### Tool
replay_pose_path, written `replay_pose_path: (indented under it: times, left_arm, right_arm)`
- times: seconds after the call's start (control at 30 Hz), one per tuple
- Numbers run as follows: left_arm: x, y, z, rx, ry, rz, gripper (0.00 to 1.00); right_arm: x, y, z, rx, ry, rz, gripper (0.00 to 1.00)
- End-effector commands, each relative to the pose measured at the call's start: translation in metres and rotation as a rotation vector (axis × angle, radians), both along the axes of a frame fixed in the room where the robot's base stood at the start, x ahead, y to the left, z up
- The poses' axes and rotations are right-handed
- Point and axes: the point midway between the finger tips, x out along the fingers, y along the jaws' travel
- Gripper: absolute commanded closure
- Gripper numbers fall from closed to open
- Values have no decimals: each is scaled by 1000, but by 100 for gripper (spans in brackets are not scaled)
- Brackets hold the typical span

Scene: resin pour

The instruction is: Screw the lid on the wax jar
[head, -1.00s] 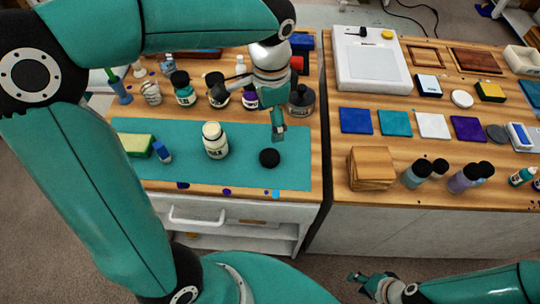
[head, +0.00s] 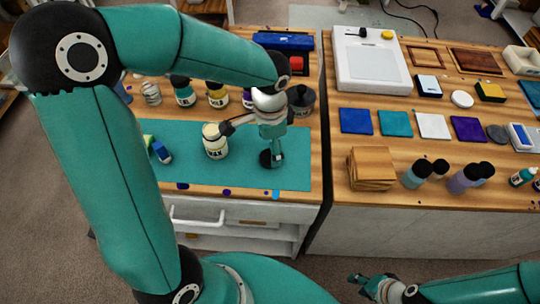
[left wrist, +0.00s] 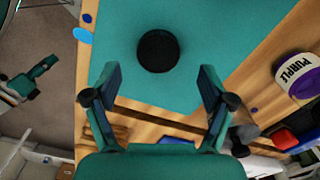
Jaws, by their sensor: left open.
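The wax jar (head: 214,141), a cream jar with a black WAX label, stands upright on the teal mat (head: 295,177). The round black lid (head: 265,158) lies on the mat to the right of the jar. My left gripper (head: 276,160) is low at the lid and hides part of it in the head view. In the left wrist view the lid (left wrist: 158,50) lies ahead of my open left fingers (left wrist: 158,80), centred between them but not gripped. My right gripper (head: 362,283) is open and empty, low in front of the bench.
Several paint jars (head: 183,92) stand behind the mat; a purple-labelled jar (left wrist: 297,75) shows in the left wrist view. A blue-capped bottle (head: 161,151) is at the mat's left. Wooden blocks (head: 371,168) stand on the right bench. The mat's front right is clear.

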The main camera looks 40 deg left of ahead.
Motion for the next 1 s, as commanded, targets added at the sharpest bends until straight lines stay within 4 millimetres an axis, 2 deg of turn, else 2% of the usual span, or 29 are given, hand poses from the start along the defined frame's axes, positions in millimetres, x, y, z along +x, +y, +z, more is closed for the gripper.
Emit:
replay_pose_path:
  times: [0.13,0.23,0.63,0.9,1.0]
  left_arm:
    - [-3,0,-23,1,5,0,18]
    - [-3,-1,-33,0,4,-1,18]
    - [-2,-1,-36,0,0,-1,18]
    - [-2,-1,-36,0,0,-3,61]
    - [-2,-1,-36,0,0,-3,61]
  right_arm:
    - [0,0,2,0,0,0,60]
    - [0,0,2,0,0,0,60]
    - [0,0,2,0,0,0,60]
    - [0,0,2,0,0,0,60]
    - [0,0,2,0,0,0,60]
